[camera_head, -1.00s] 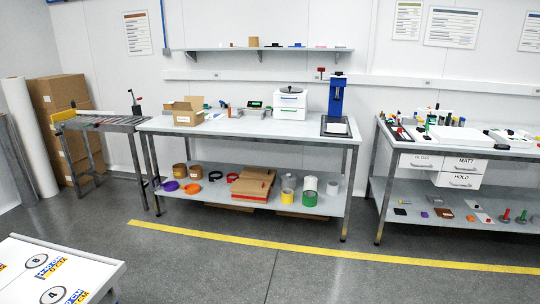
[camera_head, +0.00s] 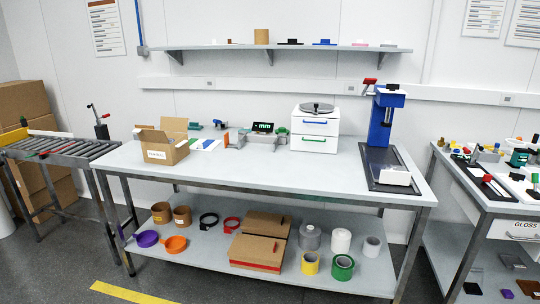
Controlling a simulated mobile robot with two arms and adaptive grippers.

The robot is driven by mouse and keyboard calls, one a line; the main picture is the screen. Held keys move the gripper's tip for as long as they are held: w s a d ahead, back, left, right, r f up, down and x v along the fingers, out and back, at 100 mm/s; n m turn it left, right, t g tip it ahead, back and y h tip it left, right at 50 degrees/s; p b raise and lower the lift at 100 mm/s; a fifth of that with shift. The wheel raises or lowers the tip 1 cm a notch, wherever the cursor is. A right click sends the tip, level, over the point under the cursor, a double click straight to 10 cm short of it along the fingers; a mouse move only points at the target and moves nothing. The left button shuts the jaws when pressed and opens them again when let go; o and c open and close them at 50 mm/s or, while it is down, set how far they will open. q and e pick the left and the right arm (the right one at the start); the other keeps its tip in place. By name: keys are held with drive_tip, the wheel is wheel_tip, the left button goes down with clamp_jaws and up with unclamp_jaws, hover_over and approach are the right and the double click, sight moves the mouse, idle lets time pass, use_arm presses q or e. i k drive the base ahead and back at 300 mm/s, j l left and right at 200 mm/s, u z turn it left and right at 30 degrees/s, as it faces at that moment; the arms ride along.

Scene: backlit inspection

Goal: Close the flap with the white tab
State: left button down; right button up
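An open cardboard box (camera_head: 165,142) stands on the left part of the middle workbench (camera_head: 240,178). Its flaps stick up and outward, and a white label with dark print is on its front face. I cannot make out a white tab on any flap at this distance. Neither of my grippers is in view.
Beside the box are small tools, a green-lit display (camera_head: 262,127), a white drawer unit (camera_head: 314,130) and a blue press (camera_head: 384,118) at the right. A roller conveyor (camera_head: 60,148) stands left, another bench (camera_head: 500,185) right. The front middle of the workbench is clear.

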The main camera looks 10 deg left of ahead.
sight(145, 135)
drive_tip(key=i+j, duration=0.25)
drive_tip(key=i, duration=0.25)
drive_tip(key=i+j, duration=0.25)
drive_tip(key=i, duration=0.3)
